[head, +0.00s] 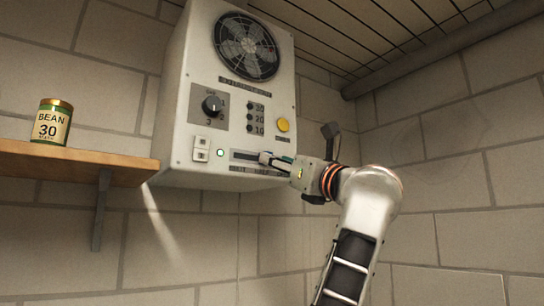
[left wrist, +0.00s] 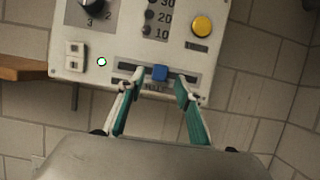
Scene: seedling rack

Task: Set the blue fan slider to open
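The blue fan slider (left wrist: 160,72) sits near the middle of a dark horizontal slot in the lower part of a white control box. In the head view I see the left part of the slot (head: 243,155), but the blue knob is hidden behind my fingers. My left gripper (left wrist: 153,87) is open, with its fingertips apart on either side of the knob and just below it in the left wrist view. In the head view the same gripper (head: 269,158) is at the slot. Contact with the knob cannot be told. My right gripper is not in view.
The white box (head: 173,110) also carries a fan (head: 245,46), a black dial (head: 212,104), a yellow button (head: 283,125), a white switch (head: 201,149) and a lit green lamp (head: 220,153). A wooden shelf (head: 110,162) with a can (head: 52,123) is at left.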

